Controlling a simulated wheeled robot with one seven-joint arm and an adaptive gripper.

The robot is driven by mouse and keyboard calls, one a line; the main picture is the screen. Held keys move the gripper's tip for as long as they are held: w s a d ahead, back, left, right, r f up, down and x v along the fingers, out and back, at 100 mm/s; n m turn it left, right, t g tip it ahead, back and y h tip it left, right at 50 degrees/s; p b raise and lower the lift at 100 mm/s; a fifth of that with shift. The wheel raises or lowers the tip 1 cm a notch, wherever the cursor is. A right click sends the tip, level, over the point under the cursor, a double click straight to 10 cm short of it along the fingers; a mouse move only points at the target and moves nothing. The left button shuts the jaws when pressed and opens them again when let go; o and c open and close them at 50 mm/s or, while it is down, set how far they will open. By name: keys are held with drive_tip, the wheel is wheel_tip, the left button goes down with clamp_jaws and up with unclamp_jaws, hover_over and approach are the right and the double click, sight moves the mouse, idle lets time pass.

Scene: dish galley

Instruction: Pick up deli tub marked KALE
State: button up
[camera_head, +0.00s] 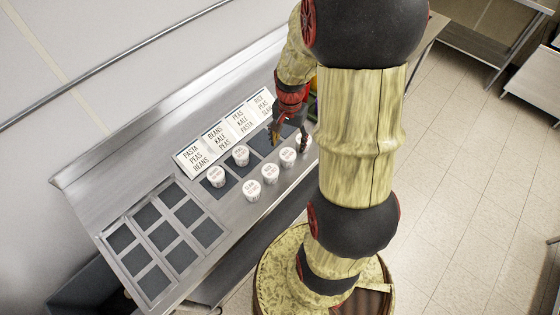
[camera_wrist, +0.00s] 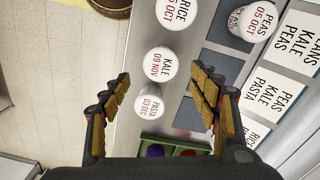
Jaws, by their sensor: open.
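The deli tub marked KALE (camera_wrist: 160,65) is white with a round lid reading KALE 09 NOV. In the wrist view it lies between the tips of my open gripper (camera_wrist: 161,75), with a gap on each side. In the head view the KALE tub appears to be the white one (camera_head: 288,157) just in front of my gripper (camera_head: 289,140). A PASTA 03 DEC tub (camera_wrist: 151,104) sits close beside it, also between the finger lines and nearer my palm. My gripper holds nothing.
A RICE tub (camera_wrist: 177,10) and a PEAS tub (camera_wrist: 253,21) stand nearby. More white tubs (camera_head: 252,189) share the steel counter. Printed cards (camera_head: 193,157) stand behind the dark squares. An empty dark-squared grid tray (camera_head: 161,237) lies left. A green container (camera_wrist: 176,144) is near my palm.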

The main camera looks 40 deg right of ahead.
sight(288, 153)
drive_tip(key=shift+w+d+f, duration=0.15)
drive_tip(key=shift+f, duration=0.05)
drive_tip(key=shift+m, duration=0.3)
wheel_tip(288, 153, down, 8)
drive_tip(key=shift+r+b, duration=0.25)
drive_tip(key=shift+b, duration=0.55)
drive_tip(key=shift+c, duration=0.4)
drive_tip(key=c, duration=1.1)
drive_tip(key=shift+r, duration=0.1)
